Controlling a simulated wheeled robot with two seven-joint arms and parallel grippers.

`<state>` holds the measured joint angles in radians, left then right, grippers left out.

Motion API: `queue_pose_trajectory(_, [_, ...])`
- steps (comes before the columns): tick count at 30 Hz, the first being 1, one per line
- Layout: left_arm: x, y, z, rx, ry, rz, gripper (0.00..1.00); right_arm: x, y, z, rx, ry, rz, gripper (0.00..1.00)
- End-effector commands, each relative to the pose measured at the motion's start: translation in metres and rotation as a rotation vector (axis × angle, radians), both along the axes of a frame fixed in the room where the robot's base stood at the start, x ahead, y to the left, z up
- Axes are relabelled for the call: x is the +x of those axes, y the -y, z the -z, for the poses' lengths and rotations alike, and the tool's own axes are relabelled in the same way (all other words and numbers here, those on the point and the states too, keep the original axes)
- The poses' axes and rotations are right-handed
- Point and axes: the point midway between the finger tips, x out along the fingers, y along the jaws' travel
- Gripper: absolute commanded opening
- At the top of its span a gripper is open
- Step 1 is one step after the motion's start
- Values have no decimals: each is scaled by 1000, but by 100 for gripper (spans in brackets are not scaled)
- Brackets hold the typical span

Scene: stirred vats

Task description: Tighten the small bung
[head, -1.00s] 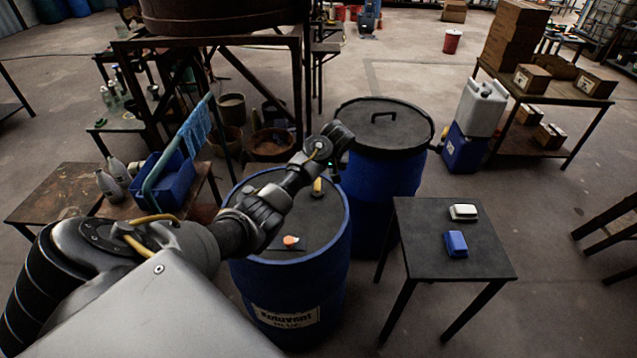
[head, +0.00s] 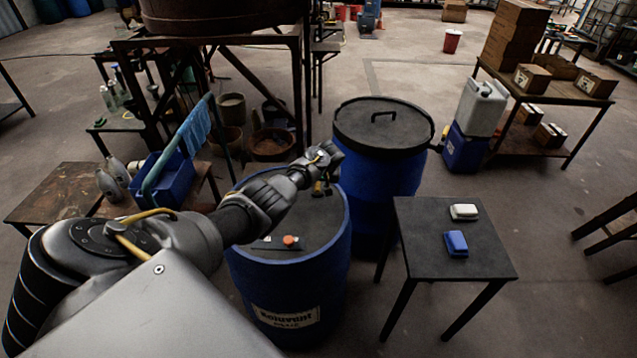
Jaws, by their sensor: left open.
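The blue drum (head: 292,288) stands in front of my left arm and has a dark top. An orange cap-like bung (head: 290,240) sits on the near part of that top. A yellowish fitting (head: 318,188) shows at the far right of the top, partly covered by my gripper; I cannot tell which of the two is the small bung. My left gripper (head: 328,180) is open, just above or beside the yellowish fitting; contact cannot be told. My right gripper is not in view.
A lidded blue drum (head: 382,165) stands just behind. A blue tub (head: 170,182) and grey bottles stand at left.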

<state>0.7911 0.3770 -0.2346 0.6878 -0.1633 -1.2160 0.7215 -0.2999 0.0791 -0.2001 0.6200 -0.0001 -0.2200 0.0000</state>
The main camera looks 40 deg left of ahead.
Motion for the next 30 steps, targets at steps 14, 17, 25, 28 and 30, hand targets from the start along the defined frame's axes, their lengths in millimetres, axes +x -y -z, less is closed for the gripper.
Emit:
queue_pose_trajectory(14, [0, 0, 0, -1, -1, 0, 0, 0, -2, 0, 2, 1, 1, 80])
queue_pose_trajectory(17, [0, 0, 0, 0, -1, 4, 0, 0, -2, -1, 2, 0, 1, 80])
queue_pose_trajectory(25, [-2, -1, -2, -1, -2, 88, 0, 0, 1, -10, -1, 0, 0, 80])
queue_pose_trajectory(28, [-3, -1, -2, 0, -3, 155, 0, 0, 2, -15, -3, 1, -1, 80])
queue_pose_trajectory(30, [-3, -1, -2, -2, -2, 210, 0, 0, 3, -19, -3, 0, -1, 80])
